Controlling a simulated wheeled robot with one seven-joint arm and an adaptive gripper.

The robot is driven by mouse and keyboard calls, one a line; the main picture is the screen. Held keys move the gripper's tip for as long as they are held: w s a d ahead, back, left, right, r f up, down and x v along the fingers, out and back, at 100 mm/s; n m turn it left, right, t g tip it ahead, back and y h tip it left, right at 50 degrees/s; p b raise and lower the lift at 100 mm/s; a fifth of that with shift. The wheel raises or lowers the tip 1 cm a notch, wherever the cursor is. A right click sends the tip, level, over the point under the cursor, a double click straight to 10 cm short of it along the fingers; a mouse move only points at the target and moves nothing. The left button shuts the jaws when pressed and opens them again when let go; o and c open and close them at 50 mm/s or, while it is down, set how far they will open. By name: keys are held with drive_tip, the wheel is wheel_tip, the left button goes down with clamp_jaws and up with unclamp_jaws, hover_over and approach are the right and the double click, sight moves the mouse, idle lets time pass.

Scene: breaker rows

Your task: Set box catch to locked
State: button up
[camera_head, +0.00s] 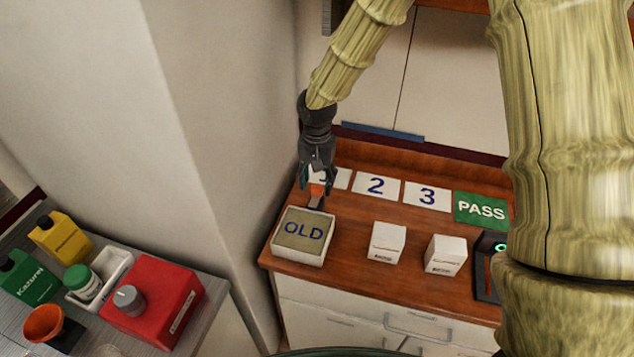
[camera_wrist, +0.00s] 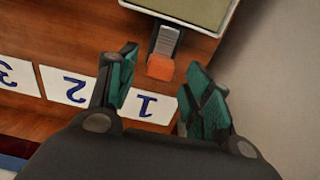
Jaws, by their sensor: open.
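A pale box marked OLD (camera_head: 303,232) stands at the left of the wooden counter. In the wrist view its rim (camera_wrist: 178,17) shows at the top. A grey ribbed piece (camera_wrist: 165,41) with an orange end (camera_wrist: 160,68) sticks out from the box's back side, over the counter; it appears to be a catch. My gripper (camera_head: 318,188) is open behind the box, pointing down. In the wrist view its two teal-padded fingers (camera_wrist: 158,82) stand on either side of the orange end, with gaps; I see no contact.
Cards 1 (camera_wrist: 147,106), 2 (camera_head: 376,186) and 3 (camera_head: 427,195) and a green PASS card (camera_head: 481,209) lie behind. Two white boxes (camera_head: 387,242) (camera_head: 446,254) stand to the right. A wall (camera_head: 235,150) rises close left. A red box with a grey knob (camera_head: 160,297) is on another counter.

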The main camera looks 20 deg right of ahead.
drive_tip(key=shift+f, duration=1)
clamp_jaws()
